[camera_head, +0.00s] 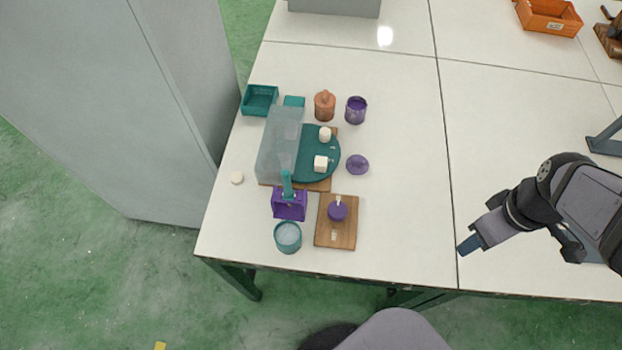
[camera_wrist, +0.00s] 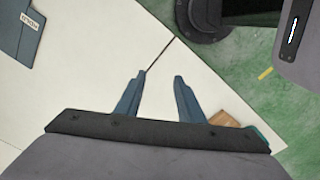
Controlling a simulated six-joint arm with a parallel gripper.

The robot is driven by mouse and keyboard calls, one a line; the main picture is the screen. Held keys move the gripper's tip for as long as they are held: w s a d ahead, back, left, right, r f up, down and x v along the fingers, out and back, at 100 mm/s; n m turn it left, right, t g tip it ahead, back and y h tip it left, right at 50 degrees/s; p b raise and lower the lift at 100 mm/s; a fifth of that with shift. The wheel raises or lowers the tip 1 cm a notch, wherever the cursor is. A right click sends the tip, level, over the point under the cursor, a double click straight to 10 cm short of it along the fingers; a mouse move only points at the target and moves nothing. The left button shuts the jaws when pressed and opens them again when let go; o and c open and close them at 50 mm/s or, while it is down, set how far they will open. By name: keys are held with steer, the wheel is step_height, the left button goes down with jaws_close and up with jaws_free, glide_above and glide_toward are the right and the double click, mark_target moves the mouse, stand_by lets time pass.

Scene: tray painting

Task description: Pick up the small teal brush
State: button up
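A teal upright handle (camera_head: 286,184), which looks like the small teal brush, stands in a purple holder (camera_head: 289,205) at the left of the table. Its lower end is hidden in the holder. My gripper (camera_head: 470,246) is far to the right of it, above the table's front edge, past the table seam. In the wrist view my gripper (camera_wrist: 159,82) has its two blue-grey fingers apart with nothing between them. The brush cannot be made out in the wrist view.
A teal cup (camera_head: 288,237), a wooden board (camera_head: 336,236) with a purple-based item and a dark teal round tray (camera_head: 330,148) surround the holder. A clear cover (camera_head: 279,146) stands close behind it. The table between these and my gripper is clear.

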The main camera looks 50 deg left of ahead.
steer(key=s+a+r+n+p, duration=0.1)
steer(key=a+r+n+p, duration=0.15)
steer(key=a+n, duration=0.65)
steer(key=n+p, duration=0.4)
steer(key=n, duration=1.6)
glide_toward(285, 174)
step_height(285, 174, down, 5)
steer(key=w, duration=0.2)
steer(key=f, duration=0.1)
steer(key=s+f+b, duration=0.1)
steer(key=f, duration=0.1)
steer(key=shift+s+a+n+b, duration=0.25)
steer(key=shift+n+b, duration=0.05)
steer(key=shift+s+d+f, duration=0.1)
steer(key=shift+s+f, duration=0.05)
steer(key=shift+f, duration=0.5)
steer(key=shift+f+p, duration=1.3)
steer(key=shift+f, duration=1.95)
jaws_close()
